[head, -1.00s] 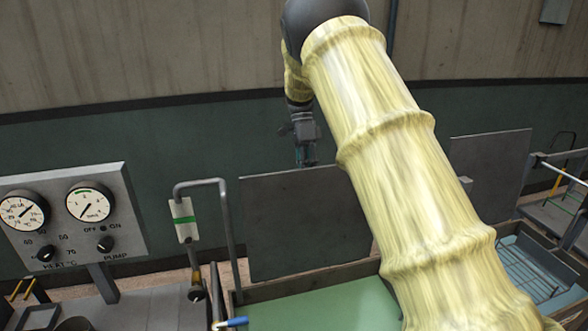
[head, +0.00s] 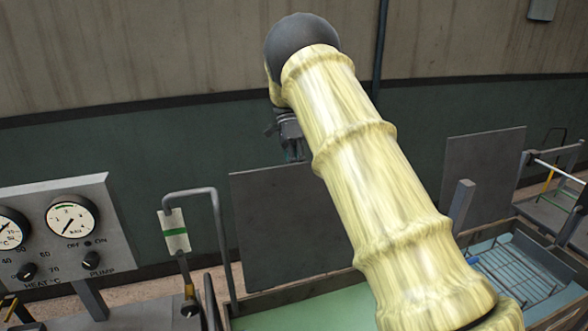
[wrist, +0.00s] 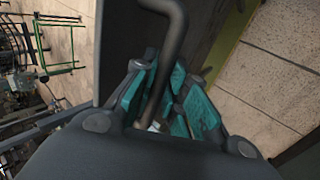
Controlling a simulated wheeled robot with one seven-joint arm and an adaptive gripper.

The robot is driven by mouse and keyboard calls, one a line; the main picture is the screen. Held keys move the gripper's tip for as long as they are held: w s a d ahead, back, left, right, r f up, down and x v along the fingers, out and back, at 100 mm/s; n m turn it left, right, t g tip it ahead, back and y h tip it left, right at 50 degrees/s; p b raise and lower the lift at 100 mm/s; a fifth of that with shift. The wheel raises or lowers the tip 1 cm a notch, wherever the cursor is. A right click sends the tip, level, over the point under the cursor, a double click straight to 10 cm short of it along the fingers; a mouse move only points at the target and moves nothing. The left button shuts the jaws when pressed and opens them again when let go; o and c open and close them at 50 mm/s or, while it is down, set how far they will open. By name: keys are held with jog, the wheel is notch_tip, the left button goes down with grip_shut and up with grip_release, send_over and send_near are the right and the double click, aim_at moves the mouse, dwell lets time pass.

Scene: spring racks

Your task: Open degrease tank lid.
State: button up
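The degrease tank lid (head: 285,222) is a flat dark grey panel. It stands about upright at the back of a tank with pale green liquid (head: 300,308) in the head view. My gripper (head: 293,150) is small and partly behind my arm there, at the lid's upper edge. In the wrist view a bent grey handle bar (wrist: 172,20) runs down between the teal-padded fingers of my gripper (wrist: 160,85). The fingers angle in close around it and look shut on it. The lid's dark face (wrist: 118,45) lies left of the bar. My arm hides the lid's right side.
A gauge panel (head: 60,240) with dials and knobs is at the left. Another upright panel (head: 482,180) and a tank with a wire basket (head: 515,275) are at the right.

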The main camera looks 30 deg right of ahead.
jog(key=o, duration=0.3)
jog(key=shift+f, duration=0.2)
jog(key=shift+o, duration=0.3)
jog(key=shift+w+d, duration=0.1)
jog(key=shift+d, duration=0.05)
jog(key=shift+r, duration=0.15)
jog(key=v, duration=0.7)
jog(key=shift+w+d, duration=0.1)
jog(key=shift+w, duration=0.05)
